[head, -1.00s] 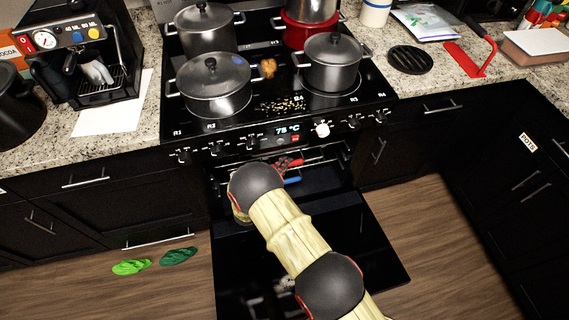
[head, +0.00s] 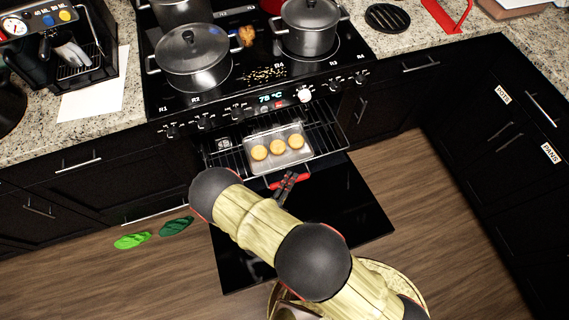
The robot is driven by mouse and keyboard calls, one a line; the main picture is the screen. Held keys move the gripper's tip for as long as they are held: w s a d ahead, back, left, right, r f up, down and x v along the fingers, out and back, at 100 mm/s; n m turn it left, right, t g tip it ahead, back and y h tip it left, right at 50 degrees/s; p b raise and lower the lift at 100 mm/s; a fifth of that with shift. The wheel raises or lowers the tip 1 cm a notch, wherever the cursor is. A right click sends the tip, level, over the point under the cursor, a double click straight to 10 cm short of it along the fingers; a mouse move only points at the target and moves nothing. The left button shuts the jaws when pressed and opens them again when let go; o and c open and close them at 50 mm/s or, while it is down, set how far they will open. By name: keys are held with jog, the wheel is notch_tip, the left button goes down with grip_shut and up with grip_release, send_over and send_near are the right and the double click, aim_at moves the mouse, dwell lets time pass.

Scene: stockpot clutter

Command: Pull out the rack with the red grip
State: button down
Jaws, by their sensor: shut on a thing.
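The oven rack (head: 325,133) with the red grip extends out of the oven, over the lowered door. A metal tray (head: 292,149) with 3 round golden pastries lies on it. The red grip (head: 302,181) is at the rack's front edge. My gripper (head: 286,182) is shut on the red grip, its dark fingers across the bar. My arm comes from the lower right and hides part of the door and the rack's front left.
The open oven door (head: 350,215) lies flat below the rack. Pots, including a lidded stockpot (head: 193,58), stand on the hob above. Green slippers (head: 176,227) lie on the wooden floor at left. Floor to the right is clear.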

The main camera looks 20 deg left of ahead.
jog(key=shift+s+d, duration=1.55)
jog(key=shift+s, duration=0.25)
jog(key=c, duration=1.7)
grip_release()
jog(key=shift+o, duration=0.2)
